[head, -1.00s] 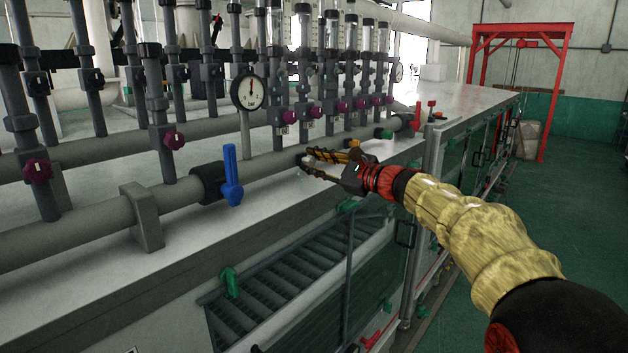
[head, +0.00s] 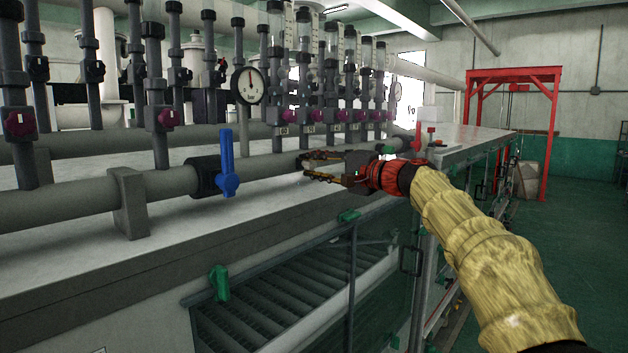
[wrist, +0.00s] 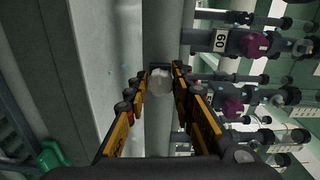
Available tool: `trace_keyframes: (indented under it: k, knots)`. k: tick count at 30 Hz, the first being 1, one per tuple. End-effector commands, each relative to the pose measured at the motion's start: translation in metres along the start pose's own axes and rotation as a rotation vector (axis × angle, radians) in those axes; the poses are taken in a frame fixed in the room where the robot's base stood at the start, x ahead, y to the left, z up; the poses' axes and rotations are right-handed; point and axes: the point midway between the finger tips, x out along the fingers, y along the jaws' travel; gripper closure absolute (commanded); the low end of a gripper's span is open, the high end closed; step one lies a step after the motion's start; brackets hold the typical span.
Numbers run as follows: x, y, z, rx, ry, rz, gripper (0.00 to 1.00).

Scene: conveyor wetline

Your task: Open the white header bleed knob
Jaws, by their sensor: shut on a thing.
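The white header bleed knob (wrist: 160,82) shows in the wrist view as a pale round knob between my fingertips, in front of the grey header pipe. My gripper (wrist: 160,76) has its yellow-and-black fingers closed on the knob's two sides. In the head view my gripper (head: 305,167) reaches from the right to the front of the grey header pipe (head: 258,167). There the fingers hide the knob, so its turn angle cannot be told.
A blue-handled valve (head: 227,165) and a pressure gauge (head: 248,86) stand left of my gripper. Flow tubes with purple knobs (head: 288,116) rise behind it. Green clamps (head: 219,283) line the tank's front. The aisle floor (head: 590,250) at right is clear.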

Motion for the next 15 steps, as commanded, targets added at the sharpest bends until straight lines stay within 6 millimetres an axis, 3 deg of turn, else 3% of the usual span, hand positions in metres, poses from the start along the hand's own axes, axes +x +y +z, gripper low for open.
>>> trace_keyframes:
  k: [15]
  knots:
    - [0.0007, 0.0067, -0.0003, -0.436, -0.002, 0.002, 1.00]
